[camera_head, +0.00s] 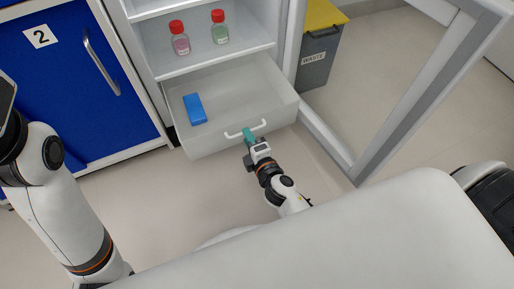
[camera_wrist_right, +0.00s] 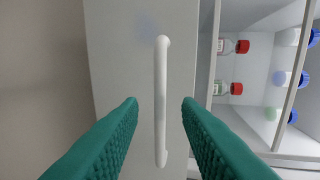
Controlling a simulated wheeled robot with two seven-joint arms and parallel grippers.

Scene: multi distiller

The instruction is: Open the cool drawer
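The cool drawer (camera_head: 200,143) is a white drawer at the bottom of the open fridge, and it stands pulled out. A blue block (camera_head: 194,108) lies inside it. Its white bar handle (camera_head: 246,129) is on the front face. My right gripper (camera_head: 249,136) with teal fingers is at the handle. In the right wrist view, the handle (camera_wrist_right: 161,75) stands between the open fingers of the right gripper (camera_wrist_right: 160,108), with a gap on each side. My left arm shows at the left edge of the head view, but its gripper is out of view.
A red-capped pink bottle (camera_head: 179,38) and a red-capped green bottle (camera_head: 220,27) stand on the shelf above the drawer. The open fridge door (camera_head: 340,150) stands to the right. A grey waste bin (camera_head: 317,62) with a yellow lid is behind it. A blue cabinet (camera_head: 60,100) is at left.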

